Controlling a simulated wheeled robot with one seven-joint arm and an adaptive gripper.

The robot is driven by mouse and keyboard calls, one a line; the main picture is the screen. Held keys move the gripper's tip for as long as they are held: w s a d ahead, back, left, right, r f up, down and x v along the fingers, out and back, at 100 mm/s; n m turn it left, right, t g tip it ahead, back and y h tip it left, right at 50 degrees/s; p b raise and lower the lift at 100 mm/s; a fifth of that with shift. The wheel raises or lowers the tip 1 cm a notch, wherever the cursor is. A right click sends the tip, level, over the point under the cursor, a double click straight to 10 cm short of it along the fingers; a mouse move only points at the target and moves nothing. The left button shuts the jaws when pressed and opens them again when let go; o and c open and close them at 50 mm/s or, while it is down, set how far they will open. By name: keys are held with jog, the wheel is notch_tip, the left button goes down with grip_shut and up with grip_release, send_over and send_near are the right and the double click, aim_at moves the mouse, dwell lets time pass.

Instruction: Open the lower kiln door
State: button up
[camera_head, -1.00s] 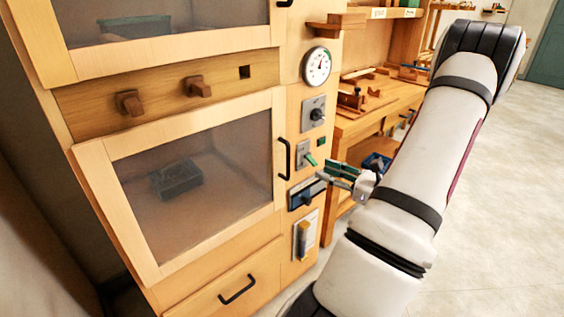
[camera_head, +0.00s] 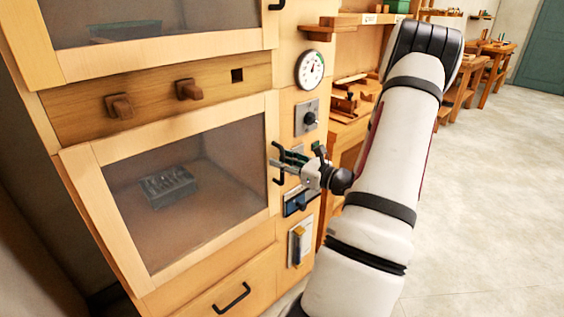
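The lower kiln door (camera_head: 166,274) is a pale wooden frame around a dark see-through pane, and it looks shut. Its black vertical handle (camera_head: 279,179) is on the right edge of the frame. My gripper (camera_head: 277,158) is at this handle, with its fingers pointing left toward the door. The fingers look parted, one above the other, and overlap the handle in the picture. I cannot tell whether they touch it or pass around it. A dark grey block (camera_head: 168,187) shows behind the pane.
The upper door (camera_head: 160,50) is above a panel with wooden knobs (camera_head: 188,90). A dial (camera_head: 310,69), a rotary switch (camera_head: 307,118) and a blue latch-like part (camera_head: 300,200) line the right side. A drawer handle (camera_head: 232,298) is below. Clear floor (camera_head: 490,200) is at right.

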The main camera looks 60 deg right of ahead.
grip_shut()
